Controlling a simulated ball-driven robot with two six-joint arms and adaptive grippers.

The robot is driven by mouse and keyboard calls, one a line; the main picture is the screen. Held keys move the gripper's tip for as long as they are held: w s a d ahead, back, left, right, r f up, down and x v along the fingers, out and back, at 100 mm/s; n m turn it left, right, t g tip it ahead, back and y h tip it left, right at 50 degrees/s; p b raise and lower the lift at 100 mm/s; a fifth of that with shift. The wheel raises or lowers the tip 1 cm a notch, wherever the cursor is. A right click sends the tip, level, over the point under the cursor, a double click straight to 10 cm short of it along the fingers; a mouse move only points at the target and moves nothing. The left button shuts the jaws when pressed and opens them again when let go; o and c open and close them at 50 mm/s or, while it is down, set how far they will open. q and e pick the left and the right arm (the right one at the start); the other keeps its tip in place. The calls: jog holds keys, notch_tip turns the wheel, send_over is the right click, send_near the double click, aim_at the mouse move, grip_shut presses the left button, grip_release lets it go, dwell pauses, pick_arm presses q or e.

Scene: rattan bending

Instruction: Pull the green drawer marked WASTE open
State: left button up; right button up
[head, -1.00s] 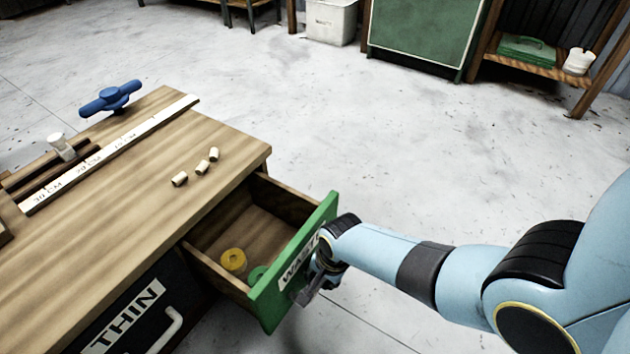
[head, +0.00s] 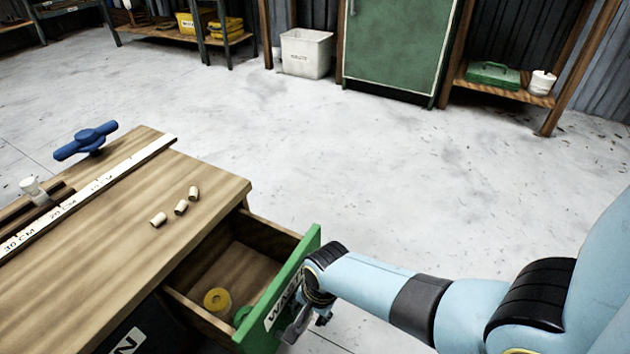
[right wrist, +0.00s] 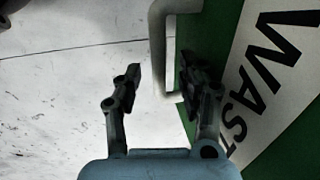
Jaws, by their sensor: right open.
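The green drawer (head: 300,262) marked WASTE stands pulled out from the wooden workbench, its inside showing. A yellow ring (head: 217,300) and a green round piece (head: 243,314) lie in it. My right gripper (head: 303,322) is at the outer face of the drawer front. In the right wrist view my right gripper (right wrist: 162,70) is open, with the pale bar handle (right wrist: 158,50) between its fingers. The right finger is on the side of the drawer front, and a gap shows between the handle and the left finger. My left gripper is out of view.
The workbench top (head: 130,230) holds several small rattan-coloured pegs, a ruler strip (head: 90,190) and a blue clamp-like tool (head: 87,142). The floor (head: 400,180) beyond the drawer is clear. A white bin (head: 306,55) and a green cabinet (head: 398,45) stand at the back.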

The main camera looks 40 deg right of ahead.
notch_tip(320, 180, up, 10)
jog(key=s, duration=0.2)
jog(key=shift+d, duration=0.35)
